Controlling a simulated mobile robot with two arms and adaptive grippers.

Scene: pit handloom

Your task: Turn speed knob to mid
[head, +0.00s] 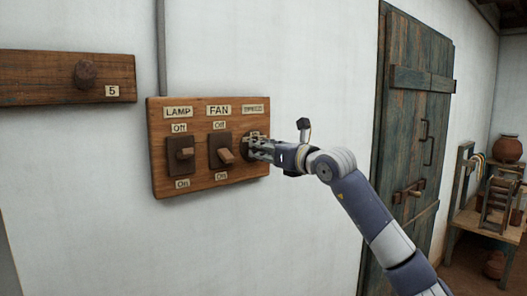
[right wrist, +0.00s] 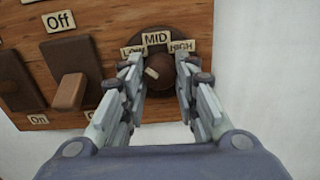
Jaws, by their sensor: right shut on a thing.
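The speed knob (right wrist: 166,82) is a round dark brown knob on the wooden switch panel (head: 210,190). In the right wrist view, LOW, MID and HIGH labels sit above it. A short pale mark (right wrist: 152,72) shows on the left part of the knob's face, tilted toward the upper left, on the LOW side of MID. My right gripper (head: 257,149) has its fingers on both sides of the knob and is shut on it. In the head view the fingers hide most of the knob. My left gripper is not in view.
The fan switch (head: 225,155) and the lamp switch (head: 184,153) sit left of the knob. A wooden board with a round peg (head: 85,73) is on the wall at the upper left. A closed wooden door (head: 410,120) stands right of the panel. The wall between is clear.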

